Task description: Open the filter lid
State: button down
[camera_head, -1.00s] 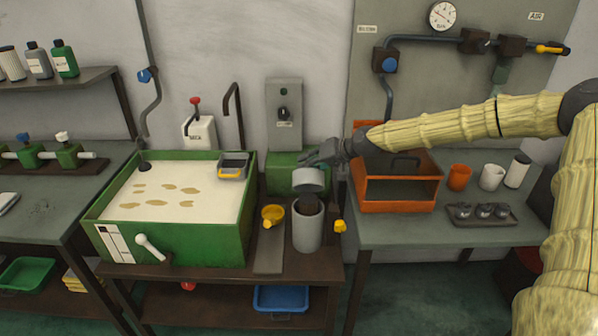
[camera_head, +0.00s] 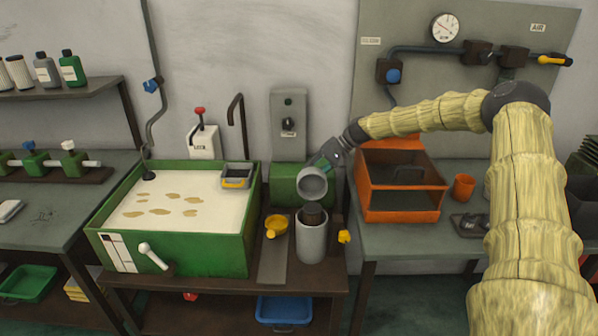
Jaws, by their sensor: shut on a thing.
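The filter housing (camera_head: 311,242) is a grey upright cylinder on the dark bench, open at the top with a dark filter element (camera_head: 313,215) showing inside. The filter lid (camera_head: 313,186) is a grey round cap, tilted up above and behind the housing's mouth, its hollow underside facing me. My gripper (camera_head: 325,165) is shut at the lid's upper edge, reaching in from the upper right. The fingertips' exact contact is small and partly hidden. I cannot tell whether the lid is hinged to the housing.
A yellow clamp knob (camera_head: 344,236) sits right of the housing and a yellow cup (camera_head: 275,226) left of it. A green tank (camera_head: 180,245) of pale liquid stands left. An orange open box (camera_head: 400,203) and an orange cup (camera_head: 463,187) are on the right table.

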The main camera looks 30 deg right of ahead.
jog(key=shift+w+d+f, duration=0.1)
jog(key=shift+d+f, duration=0.05)
jog(key=shift+f, duration=0.3)
jog(key=c, duration=1.3)
grip_release()
jog(key=shift+o, duration=0.3)
jog(key=shift+w+f, duration=0.1)
jog(key=shift+w, duration=0.05)
jog(key=shift+d+r, duration=0.1)
jog(key=shift+r, duration=0.15)
jog(key=shift+d+r, duration=0.15)
jog(key=shift+r, duration=0.1)
jog(key=v, duration=1.1)
jog(key=shift+s+d+f, duration=0.15)
jog(key=shift+s+d, duration=0.05)
